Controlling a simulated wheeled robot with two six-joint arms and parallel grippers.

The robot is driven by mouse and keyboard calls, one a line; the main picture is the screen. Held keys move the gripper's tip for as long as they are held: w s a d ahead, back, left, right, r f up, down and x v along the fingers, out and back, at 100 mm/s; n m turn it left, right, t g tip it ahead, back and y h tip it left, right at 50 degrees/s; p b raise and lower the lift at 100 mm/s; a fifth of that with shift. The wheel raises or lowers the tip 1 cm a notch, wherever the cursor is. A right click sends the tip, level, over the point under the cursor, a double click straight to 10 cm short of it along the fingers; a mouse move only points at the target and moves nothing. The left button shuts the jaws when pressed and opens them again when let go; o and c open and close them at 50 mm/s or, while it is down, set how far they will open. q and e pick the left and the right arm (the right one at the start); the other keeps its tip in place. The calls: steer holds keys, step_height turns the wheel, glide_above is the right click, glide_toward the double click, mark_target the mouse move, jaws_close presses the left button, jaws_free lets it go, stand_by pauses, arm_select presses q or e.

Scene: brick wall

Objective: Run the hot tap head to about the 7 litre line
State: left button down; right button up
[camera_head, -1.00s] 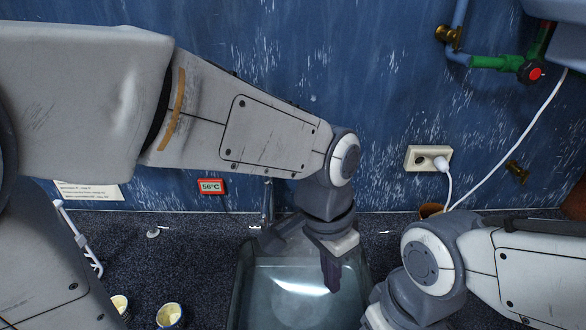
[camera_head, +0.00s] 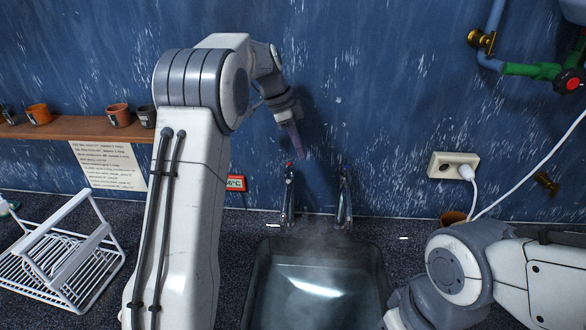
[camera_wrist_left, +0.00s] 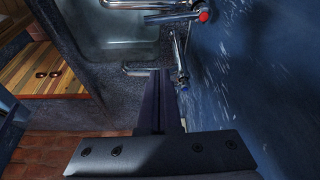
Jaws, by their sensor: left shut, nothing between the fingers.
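The sink basin (camera_head: 258,285) sits in the dark counter with water in it and haze above. I cannot make out a 7 litre line. The hot tap (camera_head: 289,192), marked red on top, stands at its back left; the other tap (camera_head: 344,203) stands to the right. In the left wrist view the red-marked tap (camera_wrist_left: 203,16) is at top right and the blue-marked tap (camera_wrist_left: 183,78) beside the fingers. My left gripper (camera_head: 303,156) is shut and empty, above and between the taps, touching neither as far as I see. My right gripper is out of frame.
A red display (camera_head: 237,183) is partly covered by my left arm. A white dish rack (camera_head: 65,255) stands at left. A shelf (camera_head: 75,128) holds small pots. A socket (camera_head: 453,165) with a plugged-in white cable and pipes are at right.

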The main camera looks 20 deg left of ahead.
mark_target(288, 176)
arm_select(q)
step_height(288, 176, down, 7)
steer(key=a+p, duration=0.1)
steer(key=p, duration=0.2)
steer(key=shift+s+a, duration=0.25)
steer(key=shift+s, duration=0.05)
steer(key=shift+s+a+f+b, duration=0.15)
steer(key=shift+a+b, duration=0.3)
steer(key=shift+b, duration=0.05)
steer(key=shift+s+a, duration=0.1)
steer(key=shift+a, duration=0.15)
